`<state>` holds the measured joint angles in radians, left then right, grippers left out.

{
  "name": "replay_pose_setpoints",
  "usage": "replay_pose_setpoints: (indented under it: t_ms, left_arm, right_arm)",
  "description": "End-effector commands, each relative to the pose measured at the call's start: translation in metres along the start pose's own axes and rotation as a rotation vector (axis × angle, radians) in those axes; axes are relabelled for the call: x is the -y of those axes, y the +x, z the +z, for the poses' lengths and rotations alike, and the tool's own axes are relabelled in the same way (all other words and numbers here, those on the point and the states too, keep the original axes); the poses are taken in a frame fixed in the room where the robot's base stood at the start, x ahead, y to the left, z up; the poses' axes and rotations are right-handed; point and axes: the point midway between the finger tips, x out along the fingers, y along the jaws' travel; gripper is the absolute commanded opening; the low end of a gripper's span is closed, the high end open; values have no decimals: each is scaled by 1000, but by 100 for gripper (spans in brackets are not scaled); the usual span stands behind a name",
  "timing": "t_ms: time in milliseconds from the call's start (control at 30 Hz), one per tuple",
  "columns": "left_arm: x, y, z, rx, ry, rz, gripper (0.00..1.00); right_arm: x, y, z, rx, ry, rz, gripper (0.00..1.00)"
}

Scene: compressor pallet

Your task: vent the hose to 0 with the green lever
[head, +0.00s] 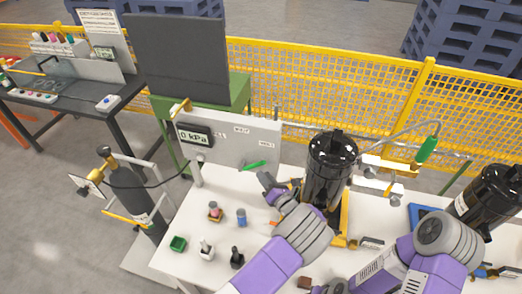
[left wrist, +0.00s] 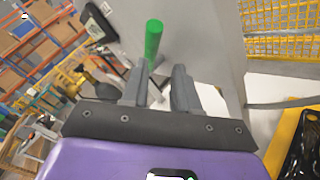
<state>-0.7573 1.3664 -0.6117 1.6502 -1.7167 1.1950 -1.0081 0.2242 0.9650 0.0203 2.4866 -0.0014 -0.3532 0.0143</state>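The green lever (head: 252,165) sticks out below the white panel, whose display (head: 195,138) reads 0 kPa. My left gripper (head: 268,182) is just below and right of the lever. In the left wrist view the lever (left wrist: 153,40) stands just beyond the fingertips, nearer the left finger. The fingers (left wrist: 160,88) are apart with nothing clearly held between them; whether one touches the lever I cannot tell. A dark hose (head: 160,185) runs from the panel to the dark cylinder at left. My right gripper seems to be at the bottom edge, mostly cut off.
A black tank (head: 330,165) stands close right of my left gripper. Another green handle (head: 427,149) is on piping further right. A yellow fence (head: 300,85) runs behind.

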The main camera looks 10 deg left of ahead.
Motion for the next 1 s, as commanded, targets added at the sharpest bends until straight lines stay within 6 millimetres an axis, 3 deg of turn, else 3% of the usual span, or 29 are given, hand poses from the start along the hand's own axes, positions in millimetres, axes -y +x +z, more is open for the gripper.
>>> replay_pose_setpoints:
  t_ms: [167, 533, 933, 1000]
  left_arm:
    - [0, 12, 4, 10, 3, 2, 29]
    - [0, 66, 3, 7, 1, 1, 29]
    - [0, 74, 3, 8, 2, -1, 29]
    - [0, 74, 3, 8, 2, -1, 19]
  right_arm:
    - [0, -3, 3, 7, 1, 0, 42]
    - [3, -8, 2, 5, 1, 1, 42]
    - [3, -9, 2, 5, 1, 1, 42]
    - [3, -9, 2, 5, 1, 1, 42]
